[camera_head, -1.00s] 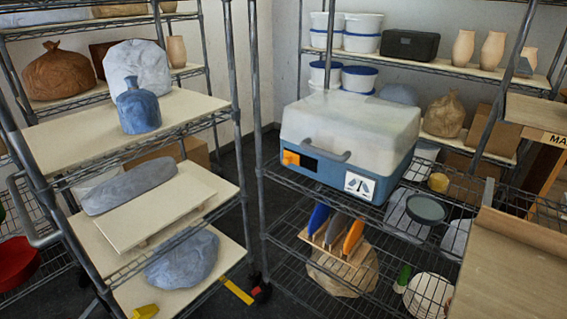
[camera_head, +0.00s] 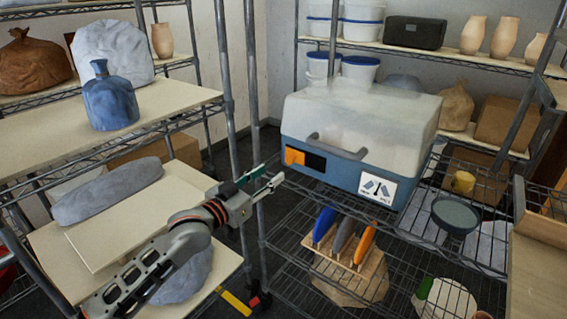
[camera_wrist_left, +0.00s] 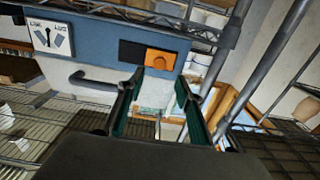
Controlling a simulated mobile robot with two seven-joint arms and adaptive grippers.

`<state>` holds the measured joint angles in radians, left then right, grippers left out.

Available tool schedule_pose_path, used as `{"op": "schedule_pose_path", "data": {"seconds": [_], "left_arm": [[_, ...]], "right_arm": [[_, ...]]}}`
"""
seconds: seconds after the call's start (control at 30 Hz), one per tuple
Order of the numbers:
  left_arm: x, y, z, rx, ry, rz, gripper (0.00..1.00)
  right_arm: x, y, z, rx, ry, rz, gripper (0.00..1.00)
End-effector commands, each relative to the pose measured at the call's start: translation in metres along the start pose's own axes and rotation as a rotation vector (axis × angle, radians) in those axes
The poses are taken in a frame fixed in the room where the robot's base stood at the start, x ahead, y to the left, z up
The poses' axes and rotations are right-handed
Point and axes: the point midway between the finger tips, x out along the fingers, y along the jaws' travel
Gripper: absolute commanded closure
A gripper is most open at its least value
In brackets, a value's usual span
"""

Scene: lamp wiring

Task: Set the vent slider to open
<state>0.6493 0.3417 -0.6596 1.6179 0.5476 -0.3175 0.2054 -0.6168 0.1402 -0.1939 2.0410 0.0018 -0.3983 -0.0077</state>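The vent slider is an orange block (camera_head: 293,157) at the left end of a dark slot (camera_head: 316,162) on the front of a blue-based kiln-like box (camera_head: 345,181) with a pale lid. In the left wrist view the box appears upside down, with the orange slider (camera_wrist_left: 160,61) beyond the fingertips. My left gripper (camera_head: 264,178) is open and empty, just left of the box front and slightly below the slider, apart from it. Its two green-padded fingers also show in the left wrist view (camera_wrist_left: 159,86). My right gripper is out of view.
A grey handle (camera_head: 340,148) juts from the box front beside the slot. A label with a dial picture (camera_head: 377,188) is at the right. A shelf post (camera_head: 254,110) stands close left of the box. A rack of coloured plates (camera_head: 345,260) sits below.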

Motion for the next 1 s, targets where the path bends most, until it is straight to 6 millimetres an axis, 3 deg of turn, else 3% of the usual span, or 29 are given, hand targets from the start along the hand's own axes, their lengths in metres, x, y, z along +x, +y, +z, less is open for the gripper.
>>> {"op": "schedule_pose_path", "data": {"seconds": [0.53,0.97,1.0], "left_arm": [[0.068,0.0,0.001,-0.001,0.0,0.001,0.65],[0.079,0.0,-0.002,0.001,0.002,0.001,0.65],[0.078,0.0,-0.002,0.001,0.002,0.001,0.75]], "right_arm": [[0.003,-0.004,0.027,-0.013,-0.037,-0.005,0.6],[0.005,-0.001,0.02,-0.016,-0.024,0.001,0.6],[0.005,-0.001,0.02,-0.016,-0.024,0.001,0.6]]}}
